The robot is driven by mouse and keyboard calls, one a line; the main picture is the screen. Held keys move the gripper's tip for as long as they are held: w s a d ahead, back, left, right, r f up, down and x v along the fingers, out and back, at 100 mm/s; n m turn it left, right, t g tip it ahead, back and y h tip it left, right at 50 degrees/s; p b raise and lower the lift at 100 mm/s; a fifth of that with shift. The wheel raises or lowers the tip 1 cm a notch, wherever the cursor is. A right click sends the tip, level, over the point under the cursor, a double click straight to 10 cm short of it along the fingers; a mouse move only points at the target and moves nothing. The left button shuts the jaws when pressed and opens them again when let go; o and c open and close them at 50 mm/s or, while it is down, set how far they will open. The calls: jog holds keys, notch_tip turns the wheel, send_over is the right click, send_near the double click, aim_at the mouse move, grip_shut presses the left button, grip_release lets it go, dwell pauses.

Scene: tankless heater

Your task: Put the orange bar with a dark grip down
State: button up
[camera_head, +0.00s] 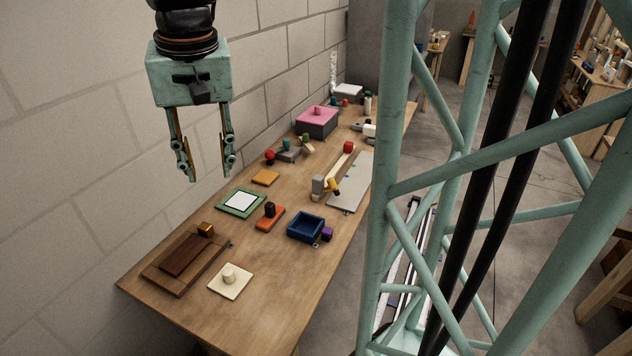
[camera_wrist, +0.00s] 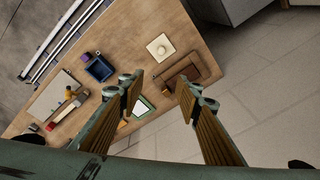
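The orange bar with a dark grip (camera_head: 270,217) rests flat on the wooden table in the head view. Its dark grip stands upright on top. It sits between the green-framed white plate (camera_head: 241,202) and the blue tray (camera_head: 291,229). My gripper (camera_head: 208,178) hangs high above the table's left side, fingers pointing down. Its fingers are apart with nothing between them, as the wrist view (camera_wrist: 160,84) also shows. I cannot make out the bar clearly in the wrist view; a finger may cover it.
Near the front are a brown wooden tray (camera_head: 160,275) and a cream plate with a knob (camera_head: 231,280). A flat orange block (camera_head: 265,177), a grey board (camera_head: 352,182) and a pink-topped box (camera_head: 317,120) lie farther back. A block wall (camera_head: 60,150) runs along the left.

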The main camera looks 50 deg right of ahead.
jog(key=s+a+r+n, duration=0.1)
jog(key=s+a+n, duration=0.1)
jog(key=s+a, duration=0.2)
jog(key=s+a+r+n+t, duration=0.1)
jog(key=s+a, duration=0.3)
jog(key=s, duration=0.7)
jog(key=s+a+r+n+t, duration=0.1)
jog(key=s+a+r+n, duration=0.1)
jog(key=s, duration=0.6)
jog(key=shift+a+r+n, duration=0.35)
jog(key=shift+a+n, duration=0.55)
jog(key=shift+a, duration=0.05)
jog(key=shift+f+b, duration=0.25)
jog(key=shift+b, duration=0.05)
jog(key=shift+o, duration=0.5)
